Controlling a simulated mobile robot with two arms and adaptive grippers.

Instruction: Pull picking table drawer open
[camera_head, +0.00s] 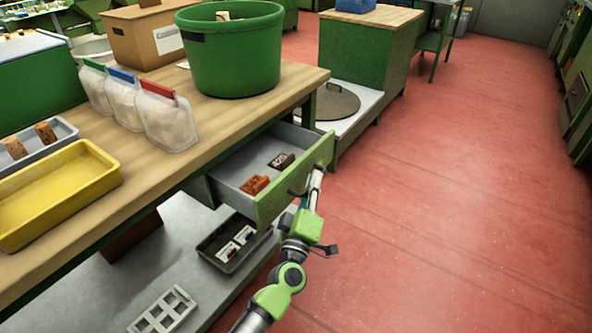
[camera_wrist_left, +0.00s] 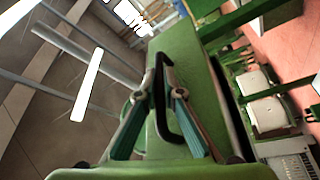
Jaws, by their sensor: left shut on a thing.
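The picking table drawer (camera_head: 235,172) stands pulled out from under the wooden tabletop. It has a grey inside and a green front (camera_head: 298,180). An orange block and a dark block with markings lie in it. My left gripper (camera_head: 311,188) is at the outer face of the drawer front. In the left wrist view my left gripper (camera_wrist_left: 160,95) is shut on the dark bar handle (camera_wrist_left: 184,125) of the green front. In the head view the gripper and arm partly hide the handle. My right gripper is in neither view.
The picking table (camera_head: 215,122) bears a green tub (camera_head: 232,60), clear pouches (camera_head: 165,118), a yellow tray (camera_head: 55,190) and a cork tray. A dark bin (camera_head: 232,243) and a white rack sit on the lower shelf. Red floor (camera_head: 440,210) to the right is clear.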

